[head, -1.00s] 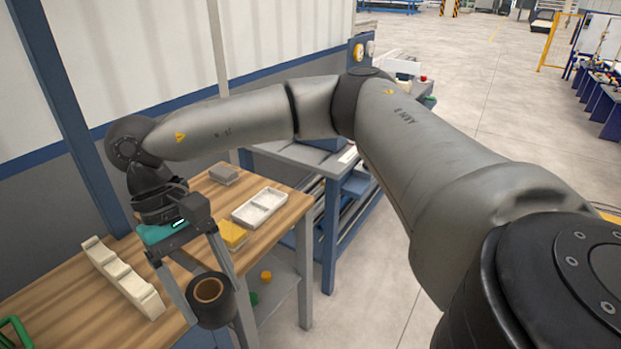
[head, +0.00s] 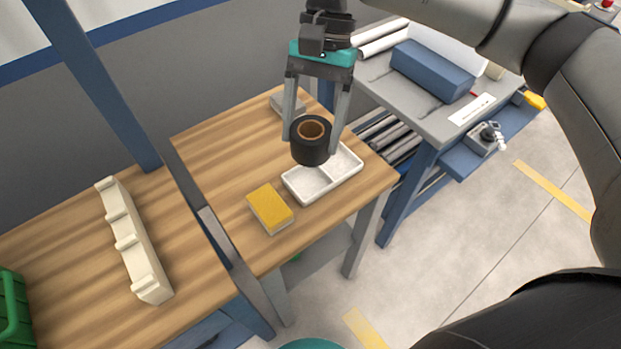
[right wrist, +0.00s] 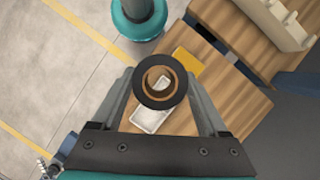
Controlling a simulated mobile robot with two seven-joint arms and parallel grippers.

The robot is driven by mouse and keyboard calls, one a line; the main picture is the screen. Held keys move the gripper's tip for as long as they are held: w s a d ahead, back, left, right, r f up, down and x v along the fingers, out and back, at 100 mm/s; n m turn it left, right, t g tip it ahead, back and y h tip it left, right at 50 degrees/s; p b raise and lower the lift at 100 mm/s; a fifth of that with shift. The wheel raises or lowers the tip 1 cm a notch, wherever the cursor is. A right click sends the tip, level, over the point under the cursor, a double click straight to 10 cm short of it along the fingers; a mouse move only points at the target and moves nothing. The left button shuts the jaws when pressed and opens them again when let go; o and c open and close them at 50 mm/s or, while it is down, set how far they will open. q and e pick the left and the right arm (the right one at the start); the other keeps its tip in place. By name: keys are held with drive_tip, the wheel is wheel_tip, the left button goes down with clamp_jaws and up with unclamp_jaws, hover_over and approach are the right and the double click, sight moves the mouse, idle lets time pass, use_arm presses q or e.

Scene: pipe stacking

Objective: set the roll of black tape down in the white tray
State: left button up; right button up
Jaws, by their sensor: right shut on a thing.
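The roll of black tape (head: 310,149) has a brown core and is held between the fingers of my right gripper (head: 313,135). In the right wrist view the roll (right wrist: 144,98) also sits between the two fingers of the gripper (right wrist: 160,95). The white tray (head: 299,191) has two compartments and lies on the small wooden table. In the head view the roll overlaps the tray's far left part and seems to be above it. In the right wrist view the tray (right wrist: 149,120) is partly hidden behind the roll. My left gripper is not in view.
A yellow-topped block (head: 269,206) lies just left of the tray on the wooden table (head: 215,150). A grey block (head: 287,104) lies behind the tray. A cream notched rack (head: 132,240) and a green crate (head: 12,305) stand on the left table. A blue box (head: 432,71) is on the right bench.

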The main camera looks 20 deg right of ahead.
drive_tip(key=shift+w+a+m+t+y, duration=0.15)
drive_tip(key=shift+w+a+m, duration=0.1)
drive_tip(key=shift+m, duration=0.35)
drive_tip(key=shift+w+a+m+t+y, duration=0.1)
drive_tip(key=shift+w+m+t+y, duration=0.1)
drive_tip(key=shift+m, duration=0.4)
drive_tip(key=shift+w+a+m+t+y, duration=0.2)
drive_tip(key=shift+w+m+t+y, duration=0.1)
drive_tip(key=shift+m, duration=0.6)
drive_tip(key=w+d+m+t+b, duration=0.25)
drive_tip(key=w+m+t, duration=0.25)
drive_tip(key=m, duration=0.8)
wheel_tip(320, 180, down, 16)
drive_tip(key=shift+r+b, duration=0.1)
drive_tip(key=shift+b, duration=0.75)
wheel_tip(320, 180, down, 4)
drive_tip(key=shift+r+b, duration=0.25)
drive_tip(key=shift+b, duration=0.15)
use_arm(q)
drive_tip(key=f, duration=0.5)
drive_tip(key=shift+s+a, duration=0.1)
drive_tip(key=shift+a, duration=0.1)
use_arm(e)
drive_tip(key=shift+f, duration=0.1)
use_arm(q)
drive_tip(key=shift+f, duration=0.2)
use_arm(e)
drive_tip(key=shift+f, duration=0.15)
